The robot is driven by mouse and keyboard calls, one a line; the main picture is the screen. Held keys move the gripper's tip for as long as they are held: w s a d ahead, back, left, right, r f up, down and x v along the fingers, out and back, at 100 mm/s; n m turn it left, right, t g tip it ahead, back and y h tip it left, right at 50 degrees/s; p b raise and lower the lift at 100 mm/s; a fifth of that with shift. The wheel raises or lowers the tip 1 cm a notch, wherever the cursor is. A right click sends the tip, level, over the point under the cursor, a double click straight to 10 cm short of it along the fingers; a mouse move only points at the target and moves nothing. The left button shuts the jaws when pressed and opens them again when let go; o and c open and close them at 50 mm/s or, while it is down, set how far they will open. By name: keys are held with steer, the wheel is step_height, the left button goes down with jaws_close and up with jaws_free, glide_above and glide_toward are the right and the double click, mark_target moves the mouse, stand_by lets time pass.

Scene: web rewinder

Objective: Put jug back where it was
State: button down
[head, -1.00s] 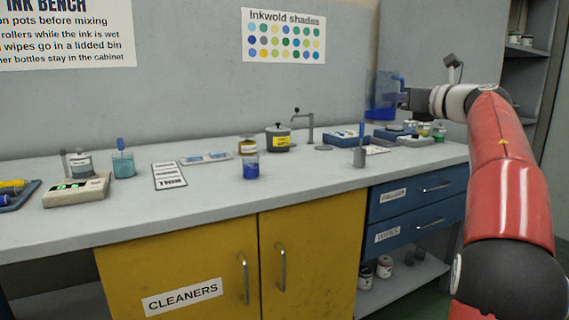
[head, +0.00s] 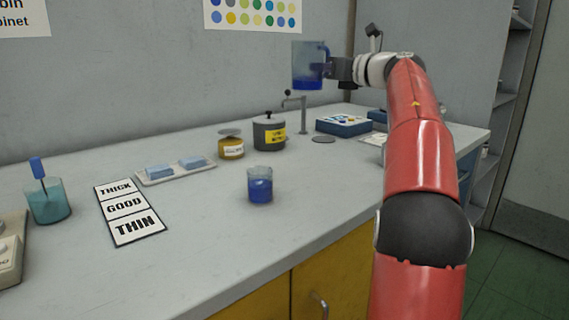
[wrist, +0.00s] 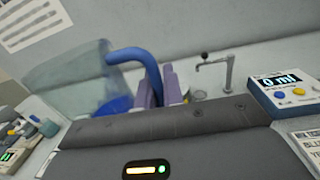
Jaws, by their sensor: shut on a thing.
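A clear blue-tinted jug (head: 308,66) with blue liquid in its bottom hangs in the air above the back of the bench in the head view. My gripper (head: 334,70) is shut on the jug's handle at its right side. In the wrist view the jug (wrist: 80,85) fills the left, its blue handle (wrist: 135,58) reaching to the jaws (wrist: 160,88). The jug looks roughly upright in the head view. A blue scale (head: 343,125) stands on the bench to the right, and its display reads 0 ml in the wrist view (wrist: 285,87).
Below stand a small beaker of blue ink (head: 260,186), a grey lidded pot (head: 269,132), a yellow-labelled tin (head: 231,146) and a tap (head: 301,112). A thick/good/thin card (head: 130,211), a sponge tray (head: 176,170) and a teal beaker (head: 48,200) are left. The front middle bench is clear.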

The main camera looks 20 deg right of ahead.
step_height(320, 180, down, 20)
steer(key=b, duration=0.7)
steer(key=shift+w, duration=0.15)
steer(key=shift+a, duration=0.1)
steer(key=c, duration=2)
jaws_free()
steer(key=shift+f, duration=0.1)
steer(key=o, duration=0.5)
steer(key=b+v, duration=0.1)
steer(key=v, duration=1.1)
